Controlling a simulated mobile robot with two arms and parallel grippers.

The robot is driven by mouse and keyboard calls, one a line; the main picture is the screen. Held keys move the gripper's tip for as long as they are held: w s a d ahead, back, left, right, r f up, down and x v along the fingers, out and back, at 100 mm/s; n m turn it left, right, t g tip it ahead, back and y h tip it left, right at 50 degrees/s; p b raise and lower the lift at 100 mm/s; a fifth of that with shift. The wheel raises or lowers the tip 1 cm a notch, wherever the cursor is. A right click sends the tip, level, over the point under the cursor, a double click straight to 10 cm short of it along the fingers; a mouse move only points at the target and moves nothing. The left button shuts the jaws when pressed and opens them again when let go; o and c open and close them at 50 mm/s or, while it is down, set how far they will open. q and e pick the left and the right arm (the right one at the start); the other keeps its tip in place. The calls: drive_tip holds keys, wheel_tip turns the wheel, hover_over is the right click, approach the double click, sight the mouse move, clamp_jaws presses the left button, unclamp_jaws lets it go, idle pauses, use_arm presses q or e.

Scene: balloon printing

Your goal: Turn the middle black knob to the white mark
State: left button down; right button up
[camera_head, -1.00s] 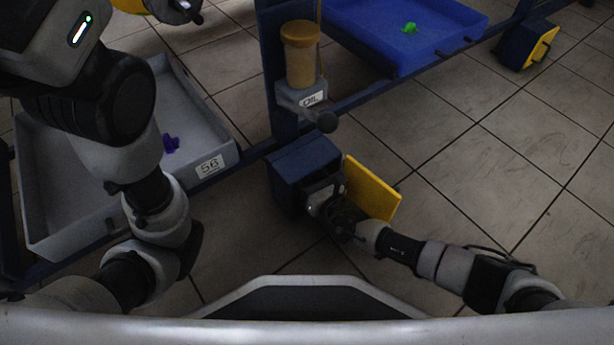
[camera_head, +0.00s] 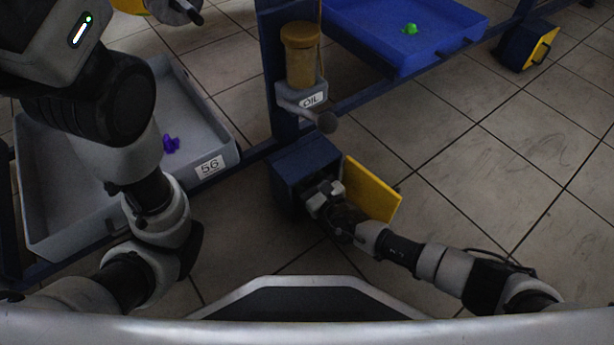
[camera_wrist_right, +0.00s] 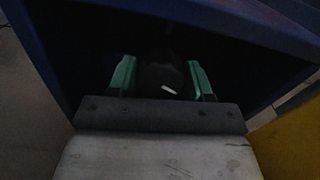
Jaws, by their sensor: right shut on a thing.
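In the right wrist view, a round black knob (camera_wrist_right: 160,75) with a short white line on its face sits inside a dark blue box (camera_wrist_right: 270,25). My right gripper (camera_wrist_right: 162,82) has its two green fingers on either side of the knob and is shut on it. The white line slants slightly. A white mark on the box beside the knob cannot be made out in the dark. In the head view, my right gripper (camera_head: 322,196) reaches into the open front of the blue box (camera_head: 300,165). My left gripper (camera_head: 185,10) is at the top, partly cut off.
The yellow door (camera_head: 372,190) of the box stands open to the right of my right gripper. An oil jar (camera_head: 301,58) is on the post above. A grey tray (camera_head: 228,150) labelled 56 and a blue tray (camera_head: 440,45) lie on the frame.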

drive_tip(key=n, duration=0.5)
drive_tip(key=shift+n+p, duration=0.3)
drive_tip(key=shift+p, duration=0.1)
drive_tip(key=n+p, duration=0.1)
drive_tip(key=n, duration=0.5)
drive_tip(key=shift+s, duration=0.1)
drive_tip(key=n+p, duration=0.2)
drive_tip(key=n, duration=0.3)
drive_tip(key=shift+f+n, duration=0.1)
drive_tip(key=shift+n, duration=0.3)
drive_tip(key=n+p, duration=0.1)
drive_tip(key=n, duration=0.5)
drive_tip(key=shift+f, duration=0.1)
drive_tip(key=o, duration=0.9)
drive_tip(key=shift+o, duration=0.2)
drive_tip(key=shift+p, duration=0.3)
